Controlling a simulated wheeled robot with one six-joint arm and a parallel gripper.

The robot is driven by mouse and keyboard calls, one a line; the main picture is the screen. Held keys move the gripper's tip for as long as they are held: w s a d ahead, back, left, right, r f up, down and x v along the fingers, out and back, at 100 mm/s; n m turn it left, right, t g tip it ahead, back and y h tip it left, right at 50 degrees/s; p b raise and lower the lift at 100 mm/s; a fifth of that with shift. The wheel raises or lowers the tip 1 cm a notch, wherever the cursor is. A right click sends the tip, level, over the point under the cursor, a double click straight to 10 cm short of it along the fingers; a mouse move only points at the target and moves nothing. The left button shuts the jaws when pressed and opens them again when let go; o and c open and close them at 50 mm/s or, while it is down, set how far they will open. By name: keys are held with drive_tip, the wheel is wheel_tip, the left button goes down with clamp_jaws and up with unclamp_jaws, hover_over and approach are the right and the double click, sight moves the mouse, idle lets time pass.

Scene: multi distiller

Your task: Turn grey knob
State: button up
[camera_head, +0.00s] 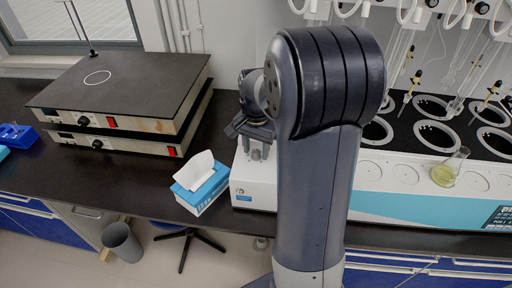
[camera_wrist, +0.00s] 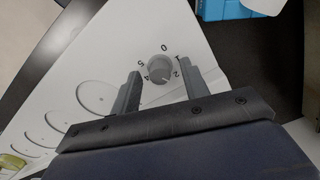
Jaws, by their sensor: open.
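The grey knob (camera_wrist: 160,70) is on the white front panel of the distiller, with a ring of numbers around it. In the wrist view it shows between and just beyond the two fingers of my gripper (camera_wrist: 160,88), which are open and apart from each other. The gap to the knob is hard to judge. In the head view my gripper (camera_head: 257,143) is at the left end of the distiller (camera_head: 400,205), partly behind my arm. The knob is hidden there.
Several round heater rings (camera_head: 437,137) with glassware stand on the distiller's top. A beaker with yellow liquid (camera_head: 446,172) sits at its front edge. A tissue box (camera_head: 203,190) is left of the distiller. Stacked hot plates (camera_head: 125,88) stand further left.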

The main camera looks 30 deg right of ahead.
sight(256, 151)
drive_tip(key=shift+r, duration=0.15)
wheel_tip(256, 151, up, 10)
drive_tip(key=shift+r, duration=0.25)
idle(0.3)
wheel_tip(256, 151, down, 11)
drive_tip(key=shift+r, duration=0.1)
idle(0.4)
